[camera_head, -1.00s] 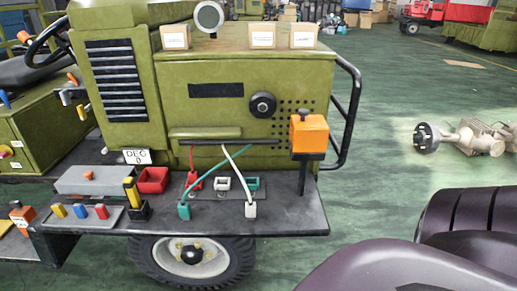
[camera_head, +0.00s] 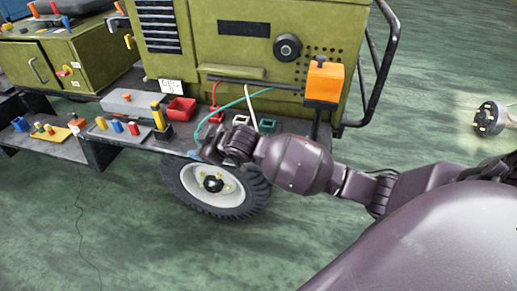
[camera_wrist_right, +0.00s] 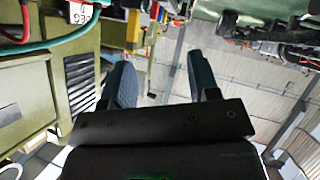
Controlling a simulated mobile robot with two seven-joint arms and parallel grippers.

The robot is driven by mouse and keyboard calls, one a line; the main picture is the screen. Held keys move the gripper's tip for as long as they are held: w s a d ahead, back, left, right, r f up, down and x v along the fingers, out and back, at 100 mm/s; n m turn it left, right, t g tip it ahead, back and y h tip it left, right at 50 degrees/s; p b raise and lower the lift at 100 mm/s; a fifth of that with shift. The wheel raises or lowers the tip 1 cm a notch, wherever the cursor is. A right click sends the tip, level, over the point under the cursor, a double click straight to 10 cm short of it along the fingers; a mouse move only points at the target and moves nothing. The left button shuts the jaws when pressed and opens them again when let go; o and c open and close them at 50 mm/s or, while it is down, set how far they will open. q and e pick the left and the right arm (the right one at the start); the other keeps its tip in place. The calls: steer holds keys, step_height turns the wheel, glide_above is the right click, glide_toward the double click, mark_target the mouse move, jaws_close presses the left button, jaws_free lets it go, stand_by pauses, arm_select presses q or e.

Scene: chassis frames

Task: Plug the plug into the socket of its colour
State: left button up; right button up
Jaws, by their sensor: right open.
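My right gripper (camera_head: 207,150) is at the front edge of the shelf, below the sockets. In the wrist view its two fingers (camera_wrist_right: 160,62) are apart with nothing between them. The teal cable (camera_head: 222,106) runs down to the left towards this gripper; its plug is mostly hidden there. The white cable (camera_head: 251,106) drops behind my right arm, which hides its plug. The red socket (camera_head: 215,117) has the red cable going into it. The white socket (camera_head: 240,121) and teal socket (camera_head: 267,125) stand to its right, partly covered by my arm. My left gripper is out of view.
An orange box on a post (camera_head: 324,82) stands right of the sockets. A red bin (camera_head: 181,109) and a yellow-handled lever (camera_head: 157,117) stand left. The wheel (camera_head: 215,185) is below the shelf. Open green floor lies in front.

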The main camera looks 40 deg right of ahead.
steer(key=w+d+r+g+h, duration=0.4)
steer(key=w+d+r, duration=0.15)
steer(key=d, duration=0.25)
steer(key=s+d+g, duration=0.2)
steer(key=s+d+f+g+h, duration=0.1)
steer(key=s+d+g, duration=0.2)
steer(key=s+d+f+g, duration=0.1)
steer(key=s+d+g, duration=0.1)
steer(key=d+g, duration=0.1)
steer(key=shift+s+m, duration=0.25)
steer(key=shift+m, duration=0.15)
steer(key=f, duration=0.4)
steer(key=shift+s+d+f+b, duration=0.1)
steer(key=shift+s+f+b, duration=0.1)
steer(key=shift+b, duration=0.1)
steer(key=shift+d+f, duration=0.15)
steer(key=shift+f, duration=0.6)
steer(key=f, duration=0.2)
steer(key=d+f+b, duration=0.1)
steer(key=f, duration=0.1)
steer(key=shift+f, duration=0.3)
steer(key=shift+s, duration=0.1)
steer(key=shift+h, duration=0.3)
steer(key=shift+c, duration=0.4)
jaws_close()
